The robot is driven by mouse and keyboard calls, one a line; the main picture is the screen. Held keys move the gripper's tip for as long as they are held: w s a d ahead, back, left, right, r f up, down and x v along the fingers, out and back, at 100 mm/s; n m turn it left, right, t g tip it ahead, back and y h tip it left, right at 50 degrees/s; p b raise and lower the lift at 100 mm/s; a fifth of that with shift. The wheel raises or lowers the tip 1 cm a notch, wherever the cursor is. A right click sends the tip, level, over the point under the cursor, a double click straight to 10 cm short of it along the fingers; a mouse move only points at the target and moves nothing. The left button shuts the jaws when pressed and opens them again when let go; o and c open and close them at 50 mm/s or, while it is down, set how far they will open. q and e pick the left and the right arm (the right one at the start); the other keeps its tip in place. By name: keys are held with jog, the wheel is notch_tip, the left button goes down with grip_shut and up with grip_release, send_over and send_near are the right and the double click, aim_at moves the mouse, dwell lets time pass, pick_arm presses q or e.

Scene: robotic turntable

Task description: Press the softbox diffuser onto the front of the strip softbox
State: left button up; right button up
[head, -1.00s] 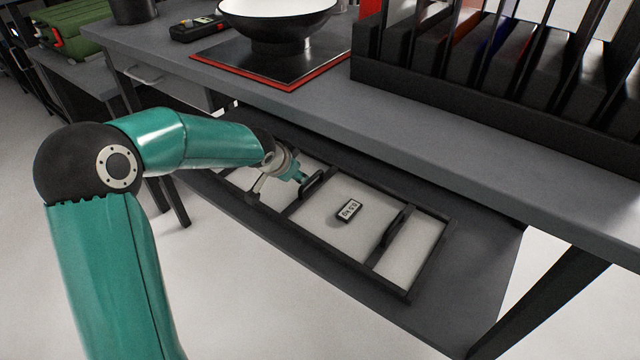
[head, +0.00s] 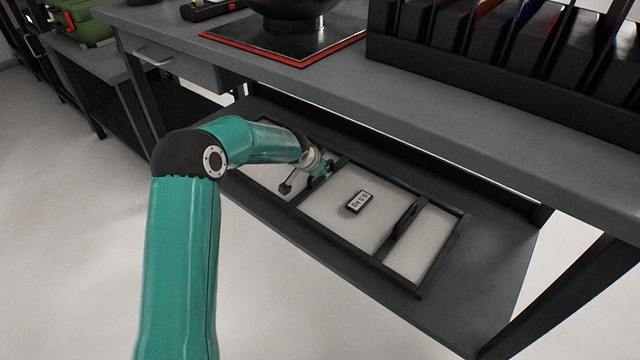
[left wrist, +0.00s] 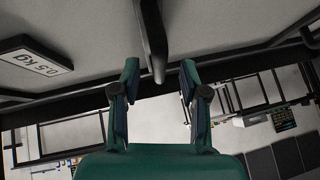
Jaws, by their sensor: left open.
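A long black frame with white panels (head: 335,215), which looks like the softbox diffuser, lies flat on the shelf under the bench. It has crossbars and a dark raised handle (head: 405,221) towards its right end. A small 0.5 kg label block (head: 358,202) is on its middle panel and also shows in the left wrist view (left wrist: 35,62). My left gripper (head: 326,172) is open at the other handle, which it partly hides. In the left wrist view, that handle's dark bar (left wrist: 151,40) reaches between the open fingers (left wrist: 160,70). I cannot identify the strip softbox.
The bench top (head: 440,105) overhangs the shelf (head: 465,305). A black rack (head: 480,60) and a dark, red-edged plate (head: 285,48) stand on top. A bench leg (head: 570,285) is at the right. The floor at the left is clear.

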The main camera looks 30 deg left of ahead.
pick_arm(q)
jog(key=x, duration=0.2)
jog(key=shift+w+f, duration=0.25)
grip_shut()
jog(key=shift+r, duration=0.1)
